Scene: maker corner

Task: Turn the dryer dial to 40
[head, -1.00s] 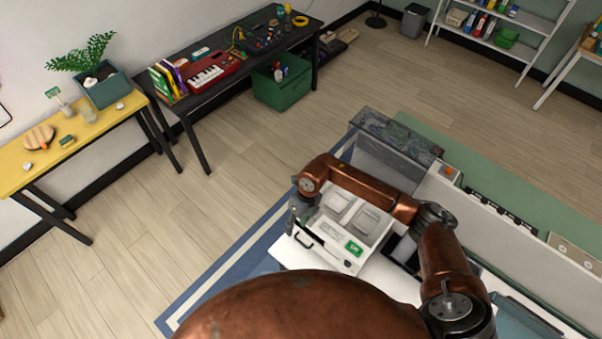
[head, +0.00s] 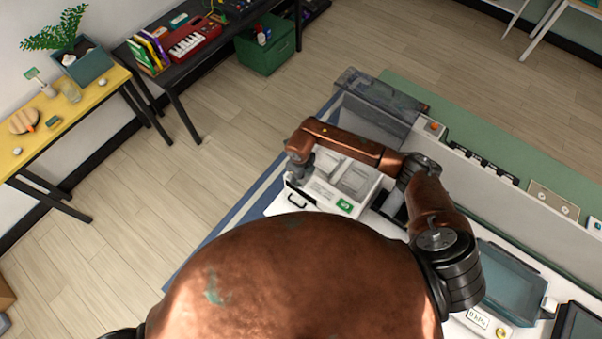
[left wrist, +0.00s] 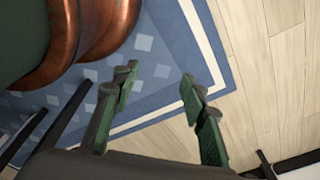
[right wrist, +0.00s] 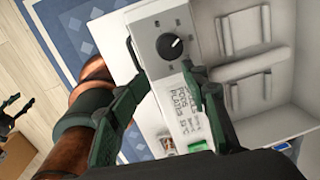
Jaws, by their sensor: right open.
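The white dryer (head: 322,193) stands below my right arm in the head view. Its dark round dial (right wrist: 169,46) sits on a grey panel in the right wrist view, with a light pointer mark toward the upper right. Printed lines on the label (right wrist: 187,98) beside it include "PODS" and "PLATES"; the right finger hides part of them. My right gripper (right wrist: 160,62) is open, its fingertips on either side of the dial's lower area, apparently not touching the dial. My left gripper (left wrist: 159,80) is open and empty over the floor and blue rug.
Grey compartments (right wrist: 248,73) lie right of the dial panel. In the head view, a white bench with a teal tray (head: 507,281) extends right. A dark table (head: 160,62) and yellow table (head: 75,112) stand left. Open wood floor (head: 190,195) lies between.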

